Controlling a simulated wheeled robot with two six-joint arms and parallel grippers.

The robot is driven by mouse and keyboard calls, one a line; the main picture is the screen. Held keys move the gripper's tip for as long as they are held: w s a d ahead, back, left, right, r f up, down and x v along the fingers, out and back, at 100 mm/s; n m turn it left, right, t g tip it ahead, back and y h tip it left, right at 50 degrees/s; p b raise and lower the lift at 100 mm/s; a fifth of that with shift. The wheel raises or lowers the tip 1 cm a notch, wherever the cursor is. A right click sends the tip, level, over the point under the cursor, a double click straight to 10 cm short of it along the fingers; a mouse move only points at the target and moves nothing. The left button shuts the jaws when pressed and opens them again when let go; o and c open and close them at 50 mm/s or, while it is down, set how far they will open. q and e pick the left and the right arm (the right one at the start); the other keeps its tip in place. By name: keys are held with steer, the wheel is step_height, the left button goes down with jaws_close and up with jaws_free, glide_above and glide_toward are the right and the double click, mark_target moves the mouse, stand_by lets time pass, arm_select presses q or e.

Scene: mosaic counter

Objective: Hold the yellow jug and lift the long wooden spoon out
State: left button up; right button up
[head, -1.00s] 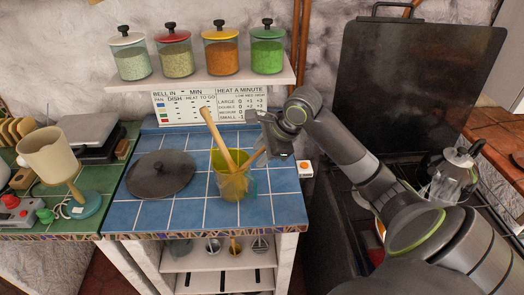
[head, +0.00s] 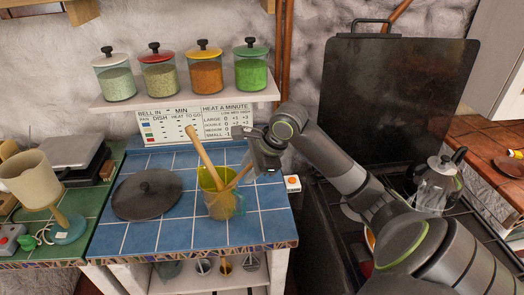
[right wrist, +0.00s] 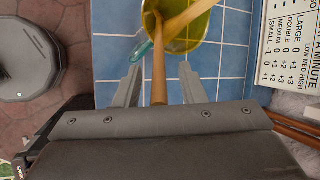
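The yellow jug (head: 222,205), see-through, stands upright on the blue tiles. A long, thick wooden handle (head: 203,155) leans out of it to the left. A shorter, thinner wooden handle (head: 239,176) leans right toward my right gripper (head: 258,162). In the right wrist view the jug's yellow rim (right wrist: 194,46) is at the top. My right gripper (right wrist: 160,88) is open there, with a handle (right wrist: 158,65) between its fingers and gaps on both sides. The other handle (right wrist: 188,16) points to the upper right. My left gripper is out of view.
A dark round lid (head: 147,194) lies left of the jug. A white box with an orange button (head: 292,183) is at the counter's right edge. Beyond it is a stove with a kettle (head: 437,185). Several jars stand on the shelf (head: 185,101) above. Front tiles are clear.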

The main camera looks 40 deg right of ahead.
steer(key=b+v, duration=0.1)
steer(key=v, duration=1.6)
steer(key=shift+f, duration=0.1)
